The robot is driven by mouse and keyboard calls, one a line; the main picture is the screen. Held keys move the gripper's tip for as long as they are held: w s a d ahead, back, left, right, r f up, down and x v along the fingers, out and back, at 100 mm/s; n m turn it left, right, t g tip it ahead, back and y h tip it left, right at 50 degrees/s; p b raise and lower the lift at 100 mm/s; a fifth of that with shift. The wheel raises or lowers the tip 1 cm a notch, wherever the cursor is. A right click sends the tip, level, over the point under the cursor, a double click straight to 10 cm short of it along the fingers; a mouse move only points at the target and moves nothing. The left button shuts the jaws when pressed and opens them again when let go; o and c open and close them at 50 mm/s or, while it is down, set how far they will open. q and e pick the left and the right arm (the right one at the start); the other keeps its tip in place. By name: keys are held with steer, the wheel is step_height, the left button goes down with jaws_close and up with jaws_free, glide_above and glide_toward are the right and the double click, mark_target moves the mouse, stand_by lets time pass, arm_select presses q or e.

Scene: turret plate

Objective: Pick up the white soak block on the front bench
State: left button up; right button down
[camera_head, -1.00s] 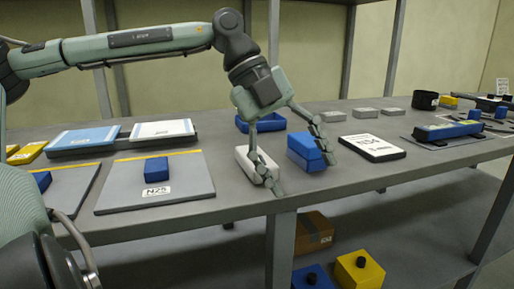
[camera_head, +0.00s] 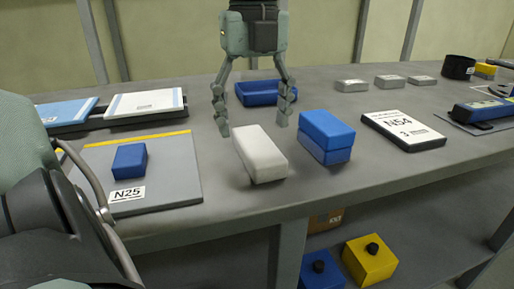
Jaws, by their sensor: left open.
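The white soak block (camera_head: 260,155) lies flat on the grey bench (camera_head: 335,205) near its front edge, left of two stacked blue blocks (camera_head: 326,138). My left gripper (camera_head: 251,127) is open and empty, pointing down. Its two fingertips show just behind the far end of the white block, spread about as wide as the block or more. The gripper's exact height above the bench is hard to tell. My right gripper is not in view.
A blue tray (camera_head: 258,93) stands behind the gripper. A grey N25 plate (camera_head: 175,180) with a small blue block (camera_head: 130,160) lies left. An N54 plate (camera_head: 404,131) lies right. Small grey blocks (camera_head: 390,82) sit farther back. Bare bench surrounds the white block's front.

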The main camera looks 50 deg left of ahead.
mark_target(257, 142)
arm_select(q)
steer(key=f, duration=0.3)
steer(key=shift+w+f, duration=0.25)
steer(key=shift+f, duration=0.3)
steer(key=c, duration=1.3)
steer(key=shift+o, duration=0.2)
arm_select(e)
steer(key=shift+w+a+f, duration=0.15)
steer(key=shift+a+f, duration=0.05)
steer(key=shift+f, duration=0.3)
